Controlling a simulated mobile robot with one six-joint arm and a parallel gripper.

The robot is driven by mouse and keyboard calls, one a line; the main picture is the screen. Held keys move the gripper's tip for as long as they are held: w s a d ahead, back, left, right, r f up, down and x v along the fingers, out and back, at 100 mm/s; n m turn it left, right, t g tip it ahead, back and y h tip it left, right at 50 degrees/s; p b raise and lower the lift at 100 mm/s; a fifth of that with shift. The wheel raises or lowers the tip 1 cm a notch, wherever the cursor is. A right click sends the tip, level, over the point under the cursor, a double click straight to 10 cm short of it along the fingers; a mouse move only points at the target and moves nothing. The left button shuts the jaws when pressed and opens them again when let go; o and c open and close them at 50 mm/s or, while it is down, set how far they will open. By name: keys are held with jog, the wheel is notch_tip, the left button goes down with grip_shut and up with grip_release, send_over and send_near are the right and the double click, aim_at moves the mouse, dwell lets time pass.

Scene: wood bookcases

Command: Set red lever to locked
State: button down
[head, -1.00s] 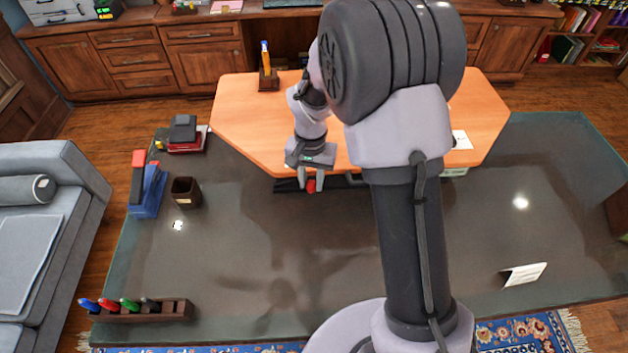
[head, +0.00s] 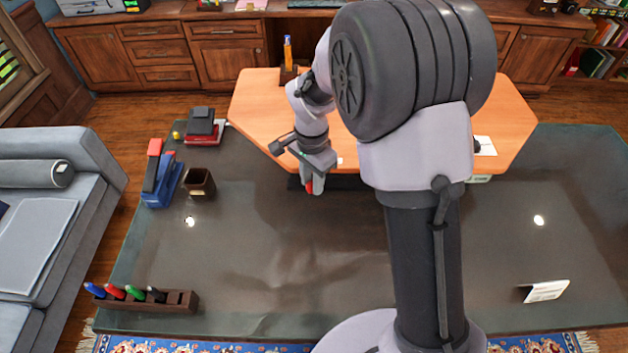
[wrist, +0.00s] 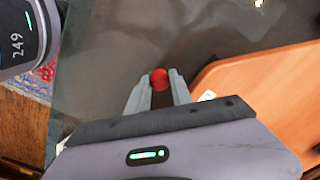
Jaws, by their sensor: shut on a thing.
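The red lever shows as a small red knob (head: 309,187) at the front edge of the orange desktop, by a dark bar (head: 345,182) under that edge. In the wrist view the round red knob (wrist: 159,78) sits between the tips of my two grey fingers. My gripper (head: 313,188) is shut on the knob and is turned at an angle. The lever's shaft and any lock marking are hidden by my gripper.
The orange desktop (head: 265,110) stands behind the dark glass tabletop (head: 270,270). A pen rack (head: 150,300), a brown cup (head: 199,182), a blue and red stapler (head: 163,178) and a white card (head: 546,291) stand on the glass. Its middle is clear.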

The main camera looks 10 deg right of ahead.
dwell(0.3)
jog(key=c, duration=1.1)
grip_release()
jog(key=shift+a, duration=0.1)
notch_tip(320, 180, up, 18)
jog(key=p, duration=0.4)
jog(key=shift+f+p, duration=0.25)
jog(key=shift+p, duration=0.15)
